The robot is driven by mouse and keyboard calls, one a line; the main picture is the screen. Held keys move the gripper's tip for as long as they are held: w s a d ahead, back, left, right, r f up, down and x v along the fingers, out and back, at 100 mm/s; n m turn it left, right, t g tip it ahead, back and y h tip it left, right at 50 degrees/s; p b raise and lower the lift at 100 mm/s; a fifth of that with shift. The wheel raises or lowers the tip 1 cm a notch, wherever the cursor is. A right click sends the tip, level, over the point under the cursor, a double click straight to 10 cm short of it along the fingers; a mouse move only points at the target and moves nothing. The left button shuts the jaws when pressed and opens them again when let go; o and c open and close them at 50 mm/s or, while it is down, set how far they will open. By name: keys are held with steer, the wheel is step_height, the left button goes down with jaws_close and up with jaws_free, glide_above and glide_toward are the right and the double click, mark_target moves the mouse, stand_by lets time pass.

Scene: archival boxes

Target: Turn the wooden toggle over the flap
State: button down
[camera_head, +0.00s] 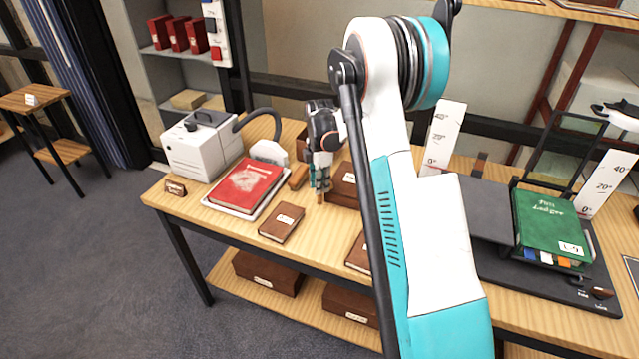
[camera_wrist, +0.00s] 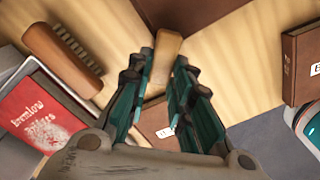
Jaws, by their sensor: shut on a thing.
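My gripper (camera_head: 320,190) is over the table, just left of a brown archival box (camera_head: 342,190). In the wrist view my gripper (camera_wrist: 163,75) points at the tabletop, and its fingers are closed on a light wooden piece (camera_wrist: 167,46). The piece is narrow and upright in the picture; it may be the wooden toggle, but I cannot tell. Its lower end is hidden between the fingers. I cannot make out a flap on the box or whether the wooden piece touches one.
A brush (camera_head: 298,177) and a red book (camera_head: 246,185) lie left of my gripper. A small brown book (camera_head: 281,222) lies in front. A white machine (camera_head: 203,146) stands at the back left. A green ledger (camera_head: 550,225) rests on a black stand at right.

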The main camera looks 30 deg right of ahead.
stand_by(0.5)
steer(key=c, duration=1.4)
jaws_free()
steer(key=shift+c, duration=0.2)
step_height(320, 180, up, 12)
